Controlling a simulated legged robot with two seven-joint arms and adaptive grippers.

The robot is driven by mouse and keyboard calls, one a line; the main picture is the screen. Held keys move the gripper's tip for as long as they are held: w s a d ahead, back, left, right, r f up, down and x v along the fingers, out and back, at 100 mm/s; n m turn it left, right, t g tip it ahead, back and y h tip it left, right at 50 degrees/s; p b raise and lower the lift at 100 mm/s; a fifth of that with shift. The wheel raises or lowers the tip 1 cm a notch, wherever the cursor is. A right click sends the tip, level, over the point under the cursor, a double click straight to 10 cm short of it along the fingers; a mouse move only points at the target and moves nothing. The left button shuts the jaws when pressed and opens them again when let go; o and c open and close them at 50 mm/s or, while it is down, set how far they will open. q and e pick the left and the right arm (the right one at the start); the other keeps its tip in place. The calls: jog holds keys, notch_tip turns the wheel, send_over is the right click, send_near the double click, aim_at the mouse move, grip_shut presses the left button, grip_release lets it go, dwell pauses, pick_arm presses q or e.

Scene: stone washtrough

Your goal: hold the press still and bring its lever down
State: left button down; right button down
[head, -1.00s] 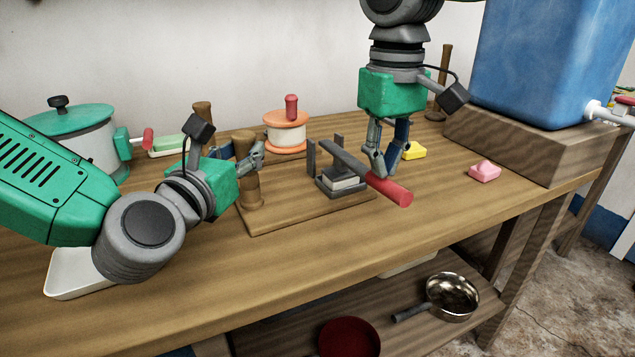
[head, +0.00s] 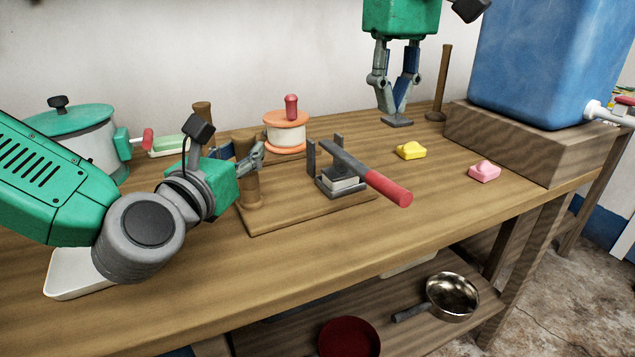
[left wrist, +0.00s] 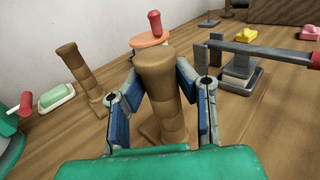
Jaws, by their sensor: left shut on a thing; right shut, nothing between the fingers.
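The press has a wooden base board (head: 300,212), a dark metal lever (head: 345,158) with a red handle (head: 389,188), and a wooden post (head: 246,172) at its left end. The lever slopes down toward its red handle, over a pale block (head: 341,184) in the dark frame. My left gripper (head: 258,158) is shut on the wooden post; the left wrist view shows its fingers on both sides of the post (left wrist: 158,85). My right gripper (head: 397,118) is shut and empty, above and behind the lever, apart from it.
A yellow soap (head: 411,150) and a pink soap (head: 484,171) lie right of the press. An orange-rimmed spool-like item (head: 287,133) stands behind it. A blue tank (head: 548,60) on a wooden block (head: 520,144) stands at right.

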pick_arm(q)
jog(key=shift+f, duration=0.1)
jog(key=c, duration=1.2)
grip_release()
